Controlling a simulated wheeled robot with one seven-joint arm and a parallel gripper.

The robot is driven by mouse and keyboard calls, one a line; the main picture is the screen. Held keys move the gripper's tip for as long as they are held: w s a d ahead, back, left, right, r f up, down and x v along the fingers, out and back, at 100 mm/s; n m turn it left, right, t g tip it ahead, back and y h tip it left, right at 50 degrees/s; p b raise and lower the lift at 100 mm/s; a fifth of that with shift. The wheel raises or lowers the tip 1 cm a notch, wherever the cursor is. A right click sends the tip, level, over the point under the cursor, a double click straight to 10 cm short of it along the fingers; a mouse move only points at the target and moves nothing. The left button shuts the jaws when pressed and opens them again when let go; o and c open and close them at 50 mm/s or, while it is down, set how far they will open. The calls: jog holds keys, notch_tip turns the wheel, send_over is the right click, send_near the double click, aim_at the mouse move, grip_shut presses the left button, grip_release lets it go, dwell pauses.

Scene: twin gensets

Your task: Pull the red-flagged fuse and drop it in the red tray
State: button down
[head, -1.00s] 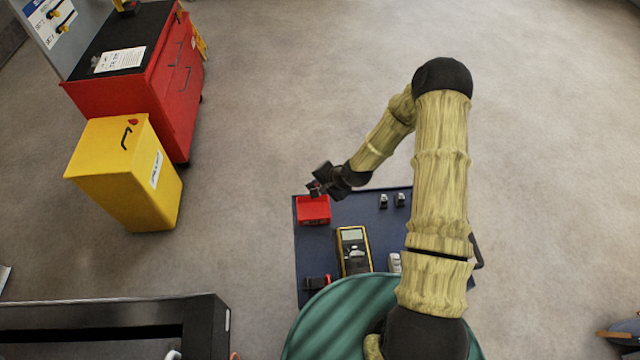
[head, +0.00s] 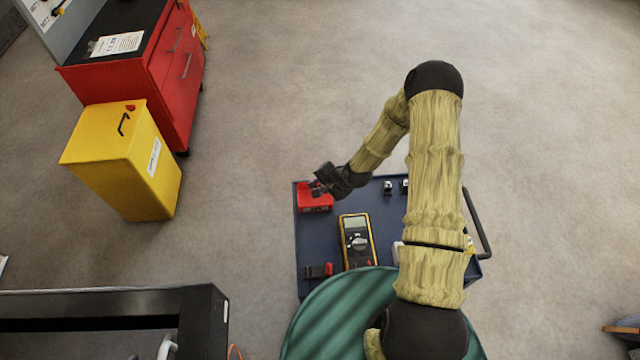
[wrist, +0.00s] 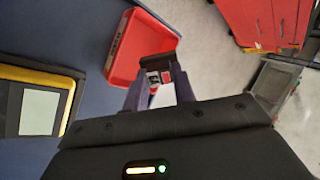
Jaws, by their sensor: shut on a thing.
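The red tray (head: 316,208) sits at the far left corner of the dark blue cart top. It also shows in the wrist view (wrist: 124,62), just beyond my fingers. My gripper (head: 317,188) is over the tray's far part in the head view. In the wrist view my gripper (wrist: 158,88) is shut on a small fuse (wrist: 157,77) with a dark body and white and red markings. The fuse overlaps the tray's near edge in that view. Its height above the tray is hard to tell.
A yellow-framed multimeter (head: 356,241) lies on the cart top (head: 315,243), with a black and red item (head: 318,271) nearby. Small fuse-like parts (head: 388,187) stand at the far edge. A yellow bin (head: 125,160) and red cabinet (head: 150,85) stand left on open floor.

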jog(key=shift+s+d, duration=0.1)
jog(key=c, duration=1.1)
grip_release()
jog(key=shift+o, duration=0.2)
jog(key=shift+r, duration=0.1)
jog(key=b+v, duration=0.3)
jog(key=v, duration=1.4)
jog(key=shift+r, duration=0.15)
jog(key=shift+s, duration=0.1)
